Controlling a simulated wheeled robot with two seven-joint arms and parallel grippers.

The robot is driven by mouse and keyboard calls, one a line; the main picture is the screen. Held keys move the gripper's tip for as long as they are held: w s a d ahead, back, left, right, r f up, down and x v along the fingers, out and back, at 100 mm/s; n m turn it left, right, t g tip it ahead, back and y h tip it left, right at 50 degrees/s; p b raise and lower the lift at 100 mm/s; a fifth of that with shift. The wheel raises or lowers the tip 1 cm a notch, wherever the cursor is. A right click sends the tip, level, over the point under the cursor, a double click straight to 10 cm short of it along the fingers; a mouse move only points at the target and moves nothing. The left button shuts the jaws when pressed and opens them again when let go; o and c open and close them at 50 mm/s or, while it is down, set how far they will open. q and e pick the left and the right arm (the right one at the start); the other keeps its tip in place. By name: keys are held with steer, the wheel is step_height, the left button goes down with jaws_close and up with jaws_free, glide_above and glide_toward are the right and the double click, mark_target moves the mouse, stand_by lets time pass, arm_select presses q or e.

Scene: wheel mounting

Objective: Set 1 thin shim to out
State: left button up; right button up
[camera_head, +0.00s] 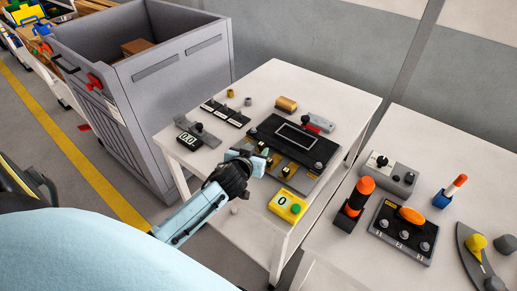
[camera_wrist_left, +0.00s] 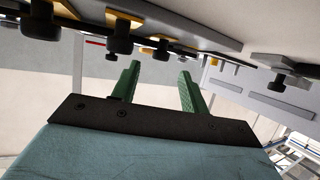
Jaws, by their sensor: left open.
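My left gripper (camera_head: 258,160) is over the near-left edge of the dark fixture (camera_head: 285,128) on the white table. In the left wrist view its two green fingers (camera_wrist_left: 158,68) stand apart with nothing between them. Small black knobs with yellow-orange bases (camera_head: 285,171) line the fixture's near side, and the gripper covers part of this row. In the wrist view several black knobs (camera_wrist_left: 161,47) show close above the fingers, apart from them. I cannot tell which piece is the thin shim. My right gripper is not in view.
A yellow box reading 0 with a green button (camera_head: 287,206) stands near the gripper. A display box reading 0.0 (camera_head: 189,140) and small labelled black pieces (camera_head: 226,112) lie to the left. A grey bin (camera_head: 150,90) stands beyond. Another table (camera_head: 455,155) with controls is at right.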

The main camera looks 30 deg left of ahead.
mark_target(261, 144)
arm_select(q)
steer(key=x, duration=0.3)
steer(key=shift+f, duration=0.1)
steer(key=shift+w+b, duration=0.25)
steer(key=shift+b, duration=0.05)
jaws_close()
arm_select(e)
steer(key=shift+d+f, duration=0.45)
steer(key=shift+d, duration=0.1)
